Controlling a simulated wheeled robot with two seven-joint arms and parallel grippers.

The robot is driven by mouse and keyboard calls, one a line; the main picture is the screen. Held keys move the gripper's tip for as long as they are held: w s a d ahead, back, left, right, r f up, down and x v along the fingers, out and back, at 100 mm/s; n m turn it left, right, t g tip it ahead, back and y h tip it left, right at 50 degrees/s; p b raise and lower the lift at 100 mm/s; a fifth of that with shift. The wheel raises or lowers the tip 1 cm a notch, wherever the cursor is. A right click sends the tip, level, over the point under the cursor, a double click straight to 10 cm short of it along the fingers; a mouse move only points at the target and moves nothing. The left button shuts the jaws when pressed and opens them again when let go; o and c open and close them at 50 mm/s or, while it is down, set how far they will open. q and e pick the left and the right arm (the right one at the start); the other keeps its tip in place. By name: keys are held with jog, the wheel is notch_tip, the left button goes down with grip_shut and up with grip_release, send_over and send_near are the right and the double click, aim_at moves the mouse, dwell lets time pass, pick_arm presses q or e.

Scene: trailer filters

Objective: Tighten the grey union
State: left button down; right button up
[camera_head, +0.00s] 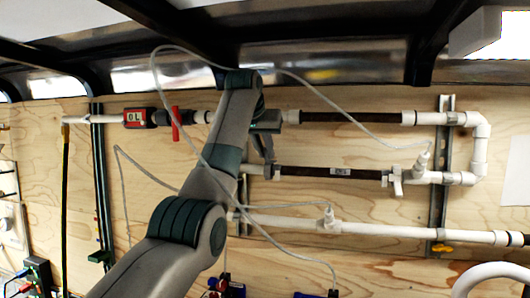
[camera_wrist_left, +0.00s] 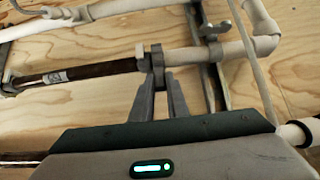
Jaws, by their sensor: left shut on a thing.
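The grey union (camera_wrist_left: 157,58) sits in the wrist view where the dark filter tube (camera_wrist_left: 90,70) meets a pale pipe. In the head view the union (camera_head: 271,172) is small and partly hidden by my left arm, at the left end of the middle dark tube (camera_head: 315,171). My left gripper (camera_wrist_left: 161,78) is shut on the union, its two grey fingers coming from below in the wrist view. In the head view the left gripper (camera_head: 266,153) reaches down to the union, and its fingertips are hard to make out. My right gripper is not in view.
White pipes run along the plywood wall (camera_head: 75,185). A valve with a red handle (camera_head: 175,123) is at upper left. A thin pale hose (camera_head: 330,108) loops across my left arm. Metal rails (camera_head: 438,200) stand behind the pipes. A white valve (camera_head: 396,181) is right of the dark tube.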

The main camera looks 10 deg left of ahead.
pick_arm(q)
jog(key=shift+w+f, duration=0.1)
jog(key=shift+f, duration=0.1)
dwell(0.3)
jog(key=c, duration=1.9)
grip_release()
jog(key=shift+o, duration=0.9)
jog(key=shift+w+r, duration=0.1)
jog(key=shift+w, duration=0.05)
jog(key=shift+r, duration=0.1)
jog(key=shift+s+r+b, duration=0.4)
jog(key=shift+s+b, duration=0.05)
jog(key=shift+s, duration=0.05)
jog(key=b+v, duration=0.3)
jog(key=v, duration=0.7)
jog(key=shift+r+b, duration=0.35)
jog(key=shift+b, duration=0.05)
